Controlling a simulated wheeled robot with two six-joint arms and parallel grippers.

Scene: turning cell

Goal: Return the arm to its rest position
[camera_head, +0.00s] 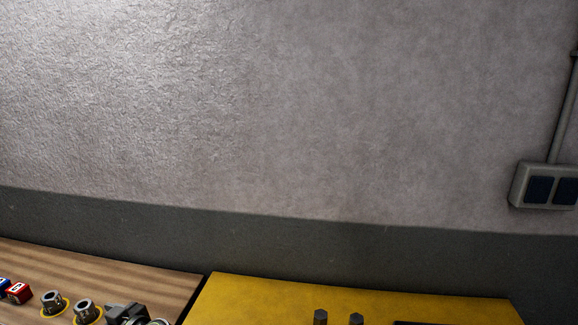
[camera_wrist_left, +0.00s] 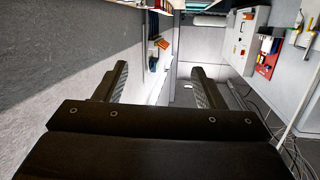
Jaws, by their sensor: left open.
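My left gripper (camera_wrist_left: 158,88) shows in the left wrist view with its two dark fingers spread wide apart. It is open and nothing is between the fingers. Beyond it are a floor and a wall, and no object is close to the fingertips. Neither of my arms shows in the head view, and my right gripper is in neither view.
In the head view a wooden top (camera_head: 130,272) at lower left bears metal collars (camera_head: 53,302) and a red block (camera_head: 18,292). A yellow surface (camera_head: 350,297) lies beside it. A socket box (camera_head: 543,187) is on the wall. The wrist view shows a wall cabinet (camera_wrist_left: 243,40) and cables.

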